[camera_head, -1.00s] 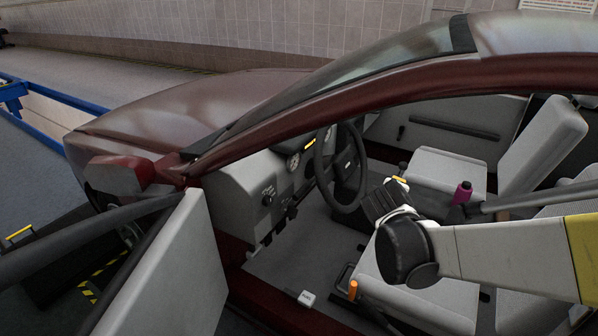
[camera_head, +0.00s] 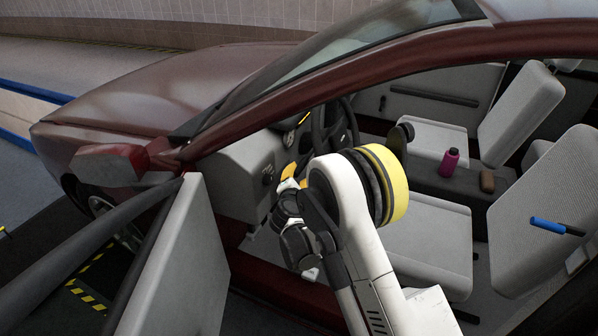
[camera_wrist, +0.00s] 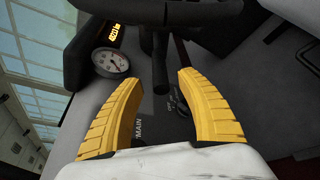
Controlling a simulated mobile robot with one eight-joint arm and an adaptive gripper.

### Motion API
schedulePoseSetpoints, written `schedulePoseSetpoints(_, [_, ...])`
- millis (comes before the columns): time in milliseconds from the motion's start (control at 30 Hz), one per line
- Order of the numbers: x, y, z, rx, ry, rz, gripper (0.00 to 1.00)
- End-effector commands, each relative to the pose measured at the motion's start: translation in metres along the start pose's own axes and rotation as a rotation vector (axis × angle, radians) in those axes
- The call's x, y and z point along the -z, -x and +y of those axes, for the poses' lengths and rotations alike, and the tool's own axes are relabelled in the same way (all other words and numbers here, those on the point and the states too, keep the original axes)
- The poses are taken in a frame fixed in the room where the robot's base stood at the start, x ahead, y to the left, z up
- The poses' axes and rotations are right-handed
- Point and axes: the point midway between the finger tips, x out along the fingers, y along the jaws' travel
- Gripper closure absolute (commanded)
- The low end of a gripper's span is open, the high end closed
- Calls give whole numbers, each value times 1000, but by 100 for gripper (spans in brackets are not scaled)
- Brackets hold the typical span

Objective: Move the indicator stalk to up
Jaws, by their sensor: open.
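A black rod that looks like the indicator stalk (camera_wrist: 160,72) stands out beside the steering wheel (camera_wrist: 205,12) in the wrist view. Its blunt end shows between my two yellow fingers, apart from both as far as I can see. My gripper (camera_wrist: 160,80) is open and empty, its fingers curving to either side of the stalk. In the head view my gripper (camera_head: 291,170) is at the driver's side of the dashboard. The steering wheel (camera_head: 348,122) is partly hidden behind my arm there, and I cannot make out the stalk.
A round gauge (camera_wrist: 110,62) and a lit display (camera_wrist: 108,35) lie left of the stalk. Panel lettering including "MAIN" (camera_wrist: 140,128) is near the fingers. The open car door (camera_head: 180,265) and red roof pillar (camera_head: 350,85) border the opening. A pink bottle (camera_head: 449,161) stands between the seats.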

Motion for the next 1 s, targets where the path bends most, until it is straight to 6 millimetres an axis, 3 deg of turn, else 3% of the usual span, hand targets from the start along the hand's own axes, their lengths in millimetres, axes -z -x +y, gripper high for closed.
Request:
schedulePoseSetpoints(100, [1,-25,-3,1,-2,-1,56])
schedulePoseSetpoints(300, [0,-51,-2,0,-2,-1,56])
schedulePoseSetpoints(667, [-1,-57,0,0,-2,0,56])
schedulePoseSetpoints(700, [-1,-57,0,0,-2,0,60])
schedulePoseSetpoints(833, [-1,-57,0,0,-2,0,100])
schedulePoseSetpoints(1000, [-1,-57,0,0,-3,0,100])
